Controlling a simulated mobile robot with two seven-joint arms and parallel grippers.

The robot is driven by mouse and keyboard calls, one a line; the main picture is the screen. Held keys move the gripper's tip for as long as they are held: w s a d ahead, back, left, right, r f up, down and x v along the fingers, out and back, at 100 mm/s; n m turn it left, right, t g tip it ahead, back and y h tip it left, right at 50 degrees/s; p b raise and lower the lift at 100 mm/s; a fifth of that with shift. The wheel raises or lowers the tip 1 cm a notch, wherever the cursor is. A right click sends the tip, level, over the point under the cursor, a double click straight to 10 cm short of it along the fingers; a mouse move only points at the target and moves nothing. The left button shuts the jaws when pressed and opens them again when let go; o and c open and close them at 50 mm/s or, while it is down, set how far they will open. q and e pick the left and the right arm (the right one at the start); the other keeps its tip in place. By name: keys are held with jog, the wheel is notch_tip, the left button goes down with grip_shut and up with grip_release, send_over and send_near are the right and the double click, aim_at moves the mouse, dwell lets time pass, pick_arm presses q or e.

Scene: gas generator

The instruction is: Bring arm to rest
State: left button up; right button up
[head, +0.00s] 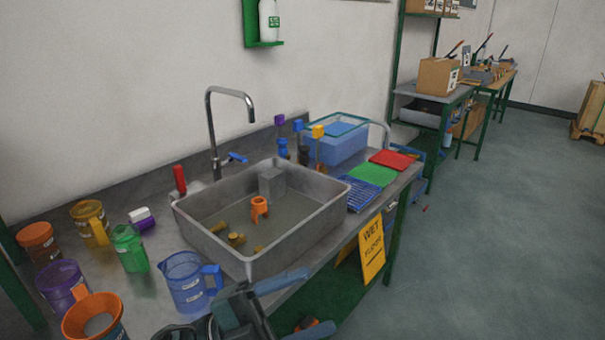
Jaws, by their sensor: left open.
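My left gripper (315,300) shows at the bottom middle of the head view. Its two blue-tipped fingers are spread apart and point right, with nothing between them. It is in front of the near edge of the grey bench (152,290), beside the grey sink basin (240,262). The fingers look apart from the basin, but the exact gap cannot be told. My right gripper is not in view.
A blue jug (187,283), an orange funnel (92,316) and several coloured containers crowd the bench at left. An orange part (259,207) is in the basin. A yellow wet-floor sign (372,250) hangs at the bench front. Floor at right is clear.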

pick_arm(q)
jog(key=w+a+f+n+t+y, duration=0.2)
jog(key=a+f+n+t+y, duration=0.4)
jog(key=n, duration=0.4)
jog(key=w+a+f+n+t+y, duration=0.2)
jog(key=a+f+n+t+y, duration=0.2)
jog(key=f+n+t+y, duration=0.5)
jog(key=s+a+f+n+g+y, duration=0.3)
jog(key=s+f+n+g, duration=0.3)
jog(key=s+f+g, duration=0.2)
notch_tip(320, 180, down, 5)
jog(key=s+a, duration=0.1)
jog(key=s, duration=0.1)
jog(key=shift+s+r+p, duration=0.15)
jog(key=shift+s+p, duration=0.2)
jog(key=shift+p, duration=0.05)
jog(key=shift+a, duration=0.1)
